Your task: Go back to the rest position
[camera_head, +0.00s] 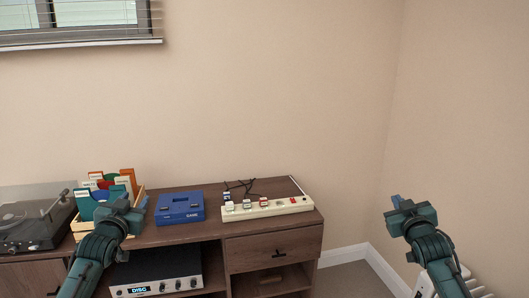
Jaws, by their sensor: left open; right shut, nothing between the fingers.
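My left gripper (135,207) is at the lower left of the head view. It is open and empty, in front of the wooden record crate on the cabinet. My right gripper (396,200) is at the lower right, in front of the bare wall and clear of the cabinet. It is shut with nothing in it. Both arms reach up from the bottom edge and are apart from each other.
A brown cabinet (243,226) stands against the wall, carrying a turntable (33,222), a crate (139,196) of records, a blue case (180,208) and a white power strip (265,209). A silver amplifier (157,285) sits on its shelf. Floor shows to its right.

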